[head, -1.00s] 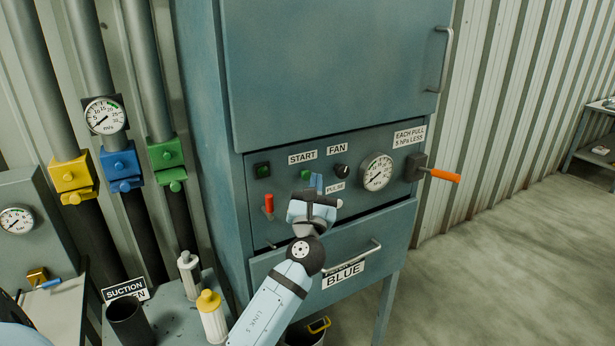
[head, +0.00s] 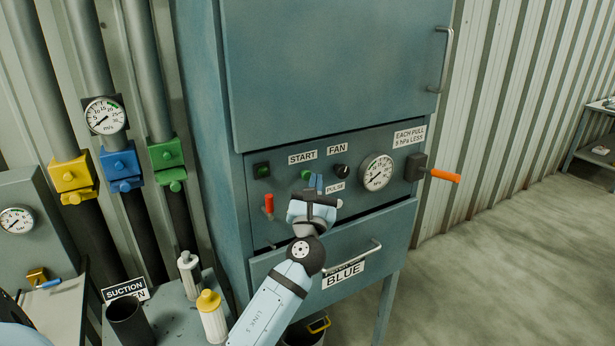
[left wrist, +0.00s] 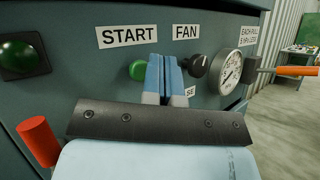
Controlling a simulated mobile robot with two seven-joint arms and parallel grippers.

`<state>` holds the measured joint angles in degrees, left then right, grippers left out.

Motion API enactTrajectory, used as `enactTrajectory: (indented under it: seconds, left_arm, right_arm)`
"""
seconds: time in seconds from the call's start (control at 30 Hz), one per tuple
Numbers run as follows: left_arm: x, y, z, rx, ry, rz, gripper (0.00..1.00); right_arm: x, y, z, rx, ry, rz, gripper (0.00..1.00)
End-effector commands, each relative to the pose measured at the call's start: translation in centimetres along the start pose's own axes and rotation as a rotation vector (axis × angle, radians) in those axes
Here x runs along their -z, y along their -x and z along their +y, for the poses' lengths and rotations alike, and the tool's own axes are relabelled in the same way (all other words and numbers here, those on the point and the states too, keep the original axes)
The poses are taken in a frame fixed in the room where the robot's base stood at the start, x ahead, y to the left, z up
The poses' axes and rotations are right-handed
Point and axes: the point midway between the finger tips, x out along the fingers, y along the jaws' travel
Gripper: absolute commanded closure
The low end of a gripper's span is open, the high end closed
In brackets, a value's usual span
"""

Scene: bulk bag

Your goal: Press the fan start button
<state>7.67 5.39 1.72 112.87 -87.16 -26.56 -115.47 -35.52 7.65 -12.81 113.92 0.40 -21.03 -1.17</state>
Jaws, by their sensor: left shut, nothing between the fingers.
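The green start button (head: 306,175) is on the grey control panel, below the START label (head: 302,157). It also shows in the left wrist view (left wrist: 138,70), just left of the fingers and partly covered by them. My left gripper (head: 316,182) is shut and empty, its blue fingertips pointing at the panel beside the button's right side. In the left wrist view my left gripper (left wrist: 165,75) lies between the button and the black fan knob (left wrist: 198,65). I cannot tell whether the fingertips touch the button. My right gripper is not in view.
A dark green lamp (head: 262,170), a red lever (head: 268,205), a gauge (head: 377,172) and an orange-handled lever (head: 440,175) surround the button. A drawer handle (head: 350,258) juts out below. A small table with bottles (head: 211,315) stands at the lower left.

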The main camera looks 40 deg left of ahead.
Motion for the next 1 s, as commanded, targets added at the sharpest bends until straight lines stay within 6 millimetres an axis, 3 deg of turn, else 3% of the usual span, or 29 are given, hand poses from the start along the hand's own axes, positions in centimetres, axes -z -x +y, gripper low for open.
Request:
enactTrajectory:
  seconds: [1.0]
  left_arm:
    - [0.58, -0.81, 0.57, 0.0, 0.0, 0.0, 1.0]
  right_arm:
    - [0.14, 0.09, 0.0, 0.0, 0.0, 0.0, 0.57]
